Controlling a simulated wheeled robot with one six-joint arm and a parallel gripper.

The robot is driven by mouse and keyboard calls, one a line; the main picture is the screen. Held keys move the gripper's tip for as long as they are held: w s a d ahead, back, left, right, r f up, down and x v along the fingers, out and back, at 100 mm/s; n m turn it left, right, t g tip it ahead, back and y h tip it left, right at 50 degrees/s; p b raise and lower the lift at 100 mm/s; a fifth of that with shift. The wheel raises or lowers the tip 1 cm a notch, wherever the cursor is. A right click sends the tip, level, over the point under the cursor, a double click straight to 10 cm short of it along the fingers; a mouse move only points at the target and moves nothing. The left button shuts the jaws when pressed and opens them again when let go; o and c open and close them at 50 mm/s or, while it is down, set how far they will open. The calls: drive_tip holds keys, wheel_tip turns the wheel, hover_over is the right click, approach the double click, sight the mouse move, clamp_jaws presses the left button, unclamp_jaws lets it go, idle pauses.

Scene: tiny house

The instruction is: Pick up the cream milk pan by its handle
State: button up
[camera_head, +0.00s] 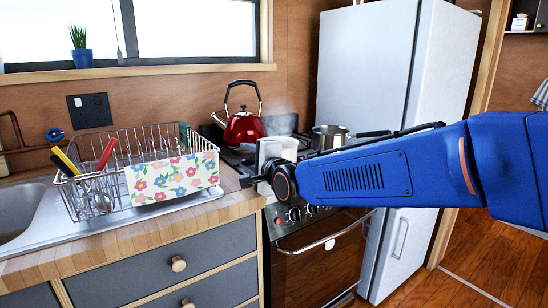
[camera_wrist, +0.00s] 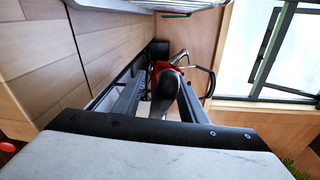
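My gripper (camera_wrist: 164,80) reaches forward in the wrist view, with its two dark fingers spread apart. A dark rounded object (camera_wrist: 167,90) shows in the gap between them; I cannot tell whether it is a pan handle or whether the fingers touch it. A steel pan (camera_head: 329,137) with a dark handle stands on the hob, behind my arm.
A red kettle (camera_head: 243,128) stands at the back of the hob, beyond my fingers in the wrist view (camera_wrist: 161,66). Steam rises beside it. A fridge (camera_head: 365,70) stands behind my arm.

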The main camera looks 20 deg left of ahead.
clamp_jaws()
drive_tip(key=shift+r, duration=0.2)
